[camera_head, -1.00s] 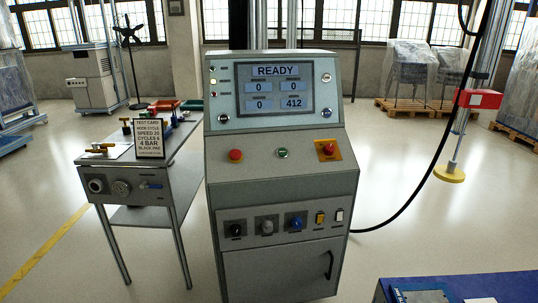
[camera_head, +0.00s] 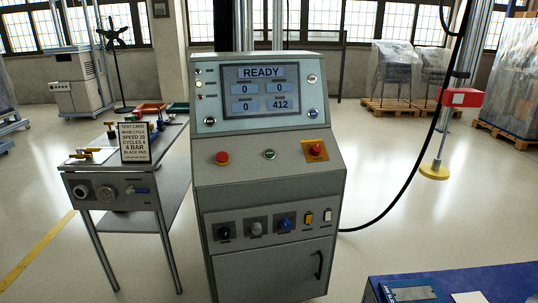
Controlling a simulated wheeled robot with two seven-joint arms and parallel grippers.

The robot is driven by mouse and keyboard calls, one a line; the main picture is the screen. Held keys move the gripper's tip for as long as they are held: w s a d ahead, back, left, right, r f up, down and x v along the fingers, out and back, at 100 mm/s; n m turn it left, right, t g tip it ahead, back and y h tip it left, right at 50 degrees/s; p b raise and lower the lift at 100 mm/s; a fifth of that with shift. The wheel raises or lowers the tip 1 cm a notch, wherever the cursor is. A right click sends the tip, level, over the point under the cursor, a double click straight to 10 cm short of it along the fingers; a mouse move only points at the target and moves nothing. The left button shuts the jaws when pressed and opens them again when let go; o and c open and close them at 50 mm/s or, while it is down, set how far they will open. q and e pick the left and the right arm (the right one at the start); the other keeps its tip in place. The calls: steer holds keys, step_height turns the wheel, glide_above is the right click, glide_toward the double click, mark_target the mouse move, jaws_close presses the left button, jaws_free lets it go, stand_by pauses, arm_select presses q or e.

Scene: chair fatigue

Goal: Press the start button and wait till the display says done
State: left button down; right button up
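A grey control console (camera_head: 268,185) stands upright in the middle of the view. Its display (camera_head: 261,90) reads READY at the top, with fields showing 0, 0, 0 and 412. On the sloped panel below are a red mushroom button (camera_head: 222,158) on the left, a small green button (camera_head: 269,154) in the middle and a red button on a yellow plate (camera_head: 315,151) on the right. Lower down are a black knob (camera_head: 223,232), a grey knob, a blue knob (camera_head: 286,223) and two small switches (camera_head: 318,217). Neither of my grippers is in view.
A side table (camera_head: 125,190) with a test card (camera_head: 135,142) and fittings stands left of the console. A blue surface (camera_head: 455,284) is at the lower right. A black cable (camera_head: 400,205) curves down to the console's right. Wrapped chairs (camera_head: 396,70) stand on pallets behind.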

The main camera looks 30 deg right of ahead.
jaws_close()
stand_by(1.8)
